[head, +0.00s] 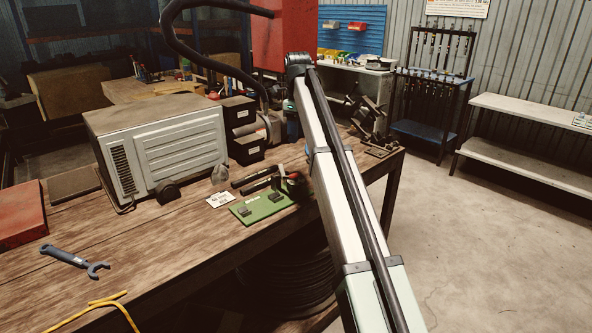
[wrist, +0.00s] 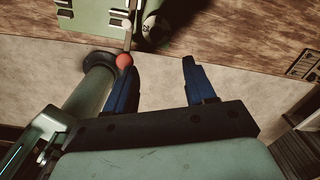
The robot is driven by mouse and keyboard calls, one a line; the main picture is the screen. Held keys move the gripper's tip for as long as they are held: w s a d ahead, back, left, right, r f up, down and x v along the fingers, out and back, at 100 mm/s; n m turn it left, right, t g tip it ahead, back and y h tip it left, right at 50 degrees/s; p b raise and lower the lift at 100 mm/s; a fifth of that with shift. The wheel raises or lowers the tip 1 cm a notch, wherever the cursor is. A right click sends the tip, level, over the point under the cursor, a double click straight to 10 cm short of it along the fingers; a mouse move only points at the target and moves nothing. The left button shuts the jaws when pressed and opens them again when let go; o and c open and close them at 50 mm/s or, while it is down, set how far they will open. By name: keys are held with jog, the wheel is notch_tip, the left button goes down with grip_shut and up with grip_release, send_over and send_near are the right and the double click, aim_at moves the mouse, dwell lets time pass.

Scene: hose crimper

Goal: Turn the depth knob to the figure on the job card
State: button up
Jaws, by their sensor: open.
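In the wrist view my gripper (wrist: 157,66) is open, its two blue fingers apart with nothing between them. A dark round knob (wrist: 154,30) with a pale figure on its face, perhaps 25, lies beyond the fingertips; it is partly in shadow. It sits beside a green machine body (wrist: 88,14) with a lever ending in a red ball (wrist: 124,60), which shows close to the left finger. In the head view a green base plate (head: 262,209) stands on the bench beside a small white card (head: 219,200), whose writing is too small to read. My arm hides part of this area.
Bare bench top lies in front of the ribbed unit.

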jog(key=f, duration=1.3)
jog(key=shift+s+a+f, duration=0.15)
jog(key=shift+a+f, duration=0.1)
jog(key=shift+a, duration=0.05)
jog(key=shift+c, duration=0.5)
grip_shut()
